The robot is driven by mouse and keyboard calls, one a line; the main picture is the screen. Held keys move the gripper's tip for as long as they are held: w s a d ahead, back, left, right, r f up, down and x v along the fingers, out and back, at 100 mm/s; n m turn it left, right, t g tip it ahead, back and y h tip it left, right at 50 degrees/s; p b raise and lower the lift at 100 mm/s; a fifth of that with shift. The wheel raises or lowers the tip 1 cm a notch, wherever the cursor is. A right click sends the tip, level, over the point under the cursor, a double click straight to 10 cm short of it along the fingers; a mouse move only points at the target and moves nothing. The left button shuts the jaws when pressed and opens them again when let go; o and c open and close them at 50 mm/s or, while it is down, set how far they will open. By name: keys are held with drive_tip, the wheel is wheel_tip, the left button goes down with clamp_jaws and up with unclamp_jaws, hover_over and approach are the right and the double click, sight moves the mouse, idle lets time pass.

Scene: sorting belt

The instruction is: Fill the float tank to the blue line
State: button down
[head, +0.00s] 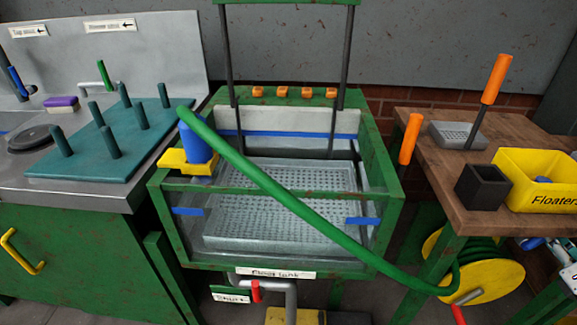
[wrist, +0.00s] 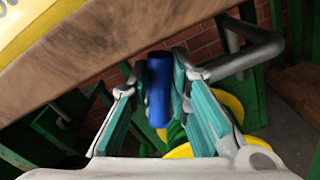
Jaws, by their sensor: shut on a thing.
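The float tank (head: 300,262) stands mid-view, green-framed with clear walls. A blue line (head: 188,211) marks its walls, with another piece at the front right (head: 362,221). A grey perforated tray (head: 270,228) lies inside; I cannot make out a water surface. A blue nozzle (head: 196,147) sits in a yellow holder (head: 188,163) on the tank's left rim. A green hose (head: 290,205) runs from it across the tank to a yellow reel (head: 490,292). In the wrist view my gripper (wrist: 160,88) is shut on a blue handle (wrist: 159,100), near a grey pipe (wrist: 245,58).
A wooden table (head: 430,150) at the right carries a yellow floaters bin (head: 535,182) and a dark box (head: 482,187). Its edge (wrist: 110,70) is close to my gripper. A red lever (head: 256,291) is under the tank. A teal peg board (head: 95,160) lies left.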

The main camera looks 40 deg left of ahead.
drive_tip(key=shift+a, duration=0.1)
idle(0.3)
drive_tip(key=n, duration=0.1)
drive_tip(key=s+a+n, duration=0.1)
drive_tip(key=n, duration=0.1)
drive_tip(key=shift+r, duration=0.2)
drive_tip(key=shift+s+a+n, duration=0.2)
drive_tip(key=shift+a+n, duration=0.05)
drive_tip(key=shift+n, duration=0.45)
drive_tip(key=shift+s+a+n, duration=0.15)
drive_tip(key=shift+a+n, duration=0.1)
drive_tip(key=shift+n, duration=0.45)
drive_tip(key=c, duration=1.2)
unclamp_jaws()
drive_tip(key=shift+r, duration=0.1)
drive_tip(key=shift+p, duration=0.3)
